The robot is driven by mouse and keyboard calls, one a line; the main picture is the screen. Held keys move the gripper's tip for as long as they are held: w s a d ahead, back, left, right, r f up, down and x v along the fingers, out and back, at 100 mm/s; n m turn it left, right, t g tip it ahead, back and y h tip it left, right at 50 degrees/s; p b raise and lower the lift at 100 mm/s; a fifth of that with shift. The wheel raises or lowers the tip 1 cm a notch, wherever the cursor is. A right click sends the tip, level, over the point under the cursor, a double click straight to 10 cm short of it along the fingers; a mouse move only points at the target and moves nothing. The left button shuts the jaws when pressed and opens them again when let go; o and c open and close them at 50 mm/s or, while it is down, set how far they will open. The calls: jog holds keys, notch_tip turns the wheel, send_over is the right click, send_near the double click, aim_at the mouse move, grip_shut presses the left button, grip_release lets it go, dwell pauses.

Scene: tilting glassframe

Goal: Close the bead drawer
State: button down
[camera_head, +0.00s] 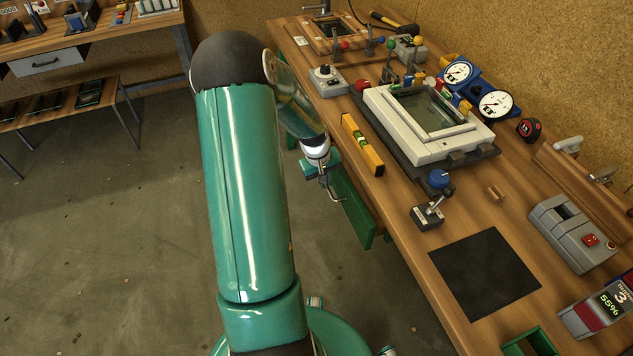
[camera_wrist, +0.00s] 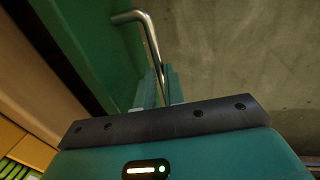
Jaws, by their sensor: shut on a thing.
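The green drawer front (camera_head: 352,208) shows below the bench's front edge in the head view and seems to stand a little out from it. Its inside is hidden, so I see no beads. In the wrist view the drawer front (camera_wrist: 95,45) fills the upper left. A bent metal handle (camera_wrist: 150,38) sticks out from it; part of the handle also shows in the head view (camera_head: 334,192). My gripper (camera_head: 322,172) is at the handle, in front of the drawer. In the wrist view my gripper's fingers (camera_wrist: 159,88) are shut on the handle bar.
The wooden bench (camera_head: 400,225) holds a white glass frame (camera_head: 430,122), a yellow level (camera_head: 362,145), gauges (camera_head: 494,104) and a black mat (camera_head: 484,272). A second bench (camera_head: 95,40) with a drawer stands at the back left. The concrete floor (camera_head: 100,250) beside my arm is clear.

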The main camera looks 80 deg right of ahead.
dwell(0.3)
jog(key=c, duration=1.5)
grip_release()
jog(key=shift+r, duration=0.1)
jog(key=r, duration=0.4)
jog(key=w+r, duration=0.1)
jog(key=r, duration=0.4)
jog(key=w+a+r, duration=0.1)
jog(key=r, duration=0.3)
jog(key=shift+w+r, duration=0.15)
jog(key=shift+r, duration=0.1)
